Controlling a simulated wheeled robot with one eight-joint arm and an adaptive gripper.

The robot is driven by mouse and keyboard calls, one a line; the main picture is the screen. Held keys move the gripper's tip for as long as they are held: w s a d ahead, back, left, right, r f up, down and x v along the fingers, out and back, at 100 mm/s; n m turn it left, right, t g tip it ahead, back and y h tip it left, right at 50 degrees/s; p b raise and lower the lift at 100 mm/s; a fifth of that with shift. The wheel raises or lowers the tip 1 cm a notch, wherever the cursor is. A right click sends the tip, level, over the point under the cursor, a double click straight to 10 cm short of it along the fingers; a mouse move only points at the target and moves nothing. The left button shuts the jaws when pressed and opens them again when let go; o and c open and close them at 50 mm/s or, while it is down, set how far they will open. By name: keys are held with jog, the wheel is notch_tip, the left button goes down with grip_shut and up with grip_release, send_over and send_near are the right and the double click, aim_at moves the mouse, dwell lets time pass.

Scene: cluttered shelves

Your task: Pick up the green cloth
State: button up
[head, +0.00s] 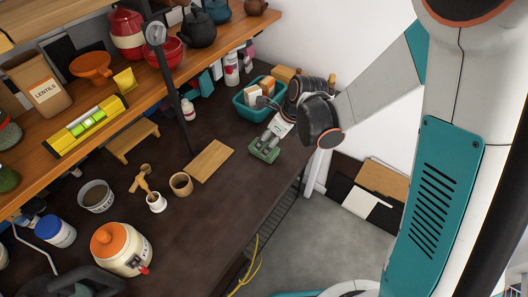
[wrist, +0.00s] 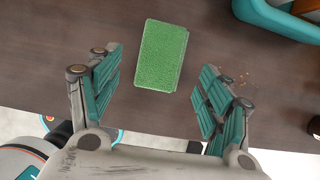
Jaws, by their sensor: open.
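The green cloth (wrist: 162,55) is a flat folded rectangle lying on the dark worktop. In the wrist view it sits between and slightly beyond my open finger pads, with clear gaps on both sides. My gripper (wrist: 155,84) is open and empty, with teal pads to the left and right of the cloth's near part. In the head view my gripper (head: 271,142) is at the right part of the worktop, over or beside the green cloth (head: 263,153), which it partly hides. I cannot tell the height between them.
A teal bin (head: 252,112) with boxes stands just behind the gripper; its corner also shows in the wrist view (wrist: 275,22). A wooden board (head: 210,161) lies to the left. The worktop's front edge is close. A dark post (head: 172,90) and upper shelf stand at the back left.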

aim_at(264, 147)
jog(key=shift+b+x, duration=1.15)
jog(key=shift+x, duration=1.6)
jog(key=shift+r, duration=0.15)
jog(key=shift+f+b, duration=0.25)
jog(key=shift+b, duration=0.05)
jog(key=c, duration=1)
